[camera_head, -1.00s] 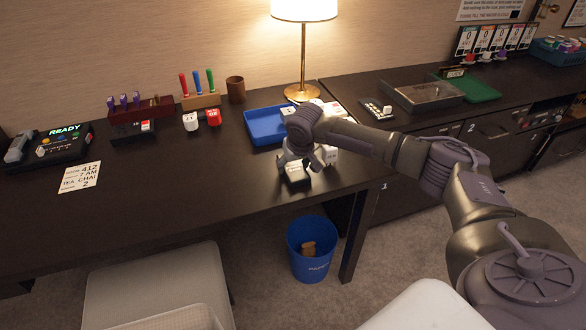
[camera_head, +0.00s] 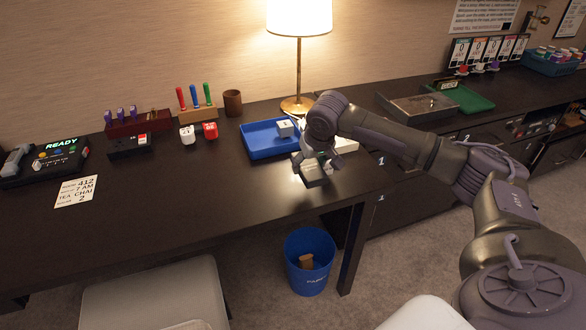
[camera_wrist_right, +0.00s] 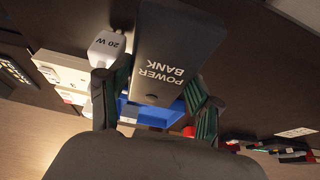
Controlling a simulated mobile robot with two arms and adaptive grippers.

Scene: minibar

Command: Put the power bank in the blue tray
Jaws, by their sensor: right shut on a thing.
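My right gripper (camera_head: 318,160) is shut on the power bank (camera_head: 313,174), a dark block at the front right of the desk. In the right wrist view the power bank (camera_wrist_right: 172,50) shows its "POWER BANK" lettering, between the two green-padded fingers of the gripper (camera_wrist_right: 158,105). It seems to be just above the desk; the exact gap is hard to tell. The blue tray (camera_head: 258,153) lies just behind and left of it, and shows beyond the fingers in the wrist view (camera_wrist_right: 150,113). My left gripper is out of view.
A white cube (camera_head: 285,128) sits in the tray's right part. A white "20 W" charger (camera_wrist_right: 106,46) is close to one finger in the wrist view. A lamp (camera_head: 298,70) stands behind the tray. A blue bin (camera_head: 309,262) is on the floor.

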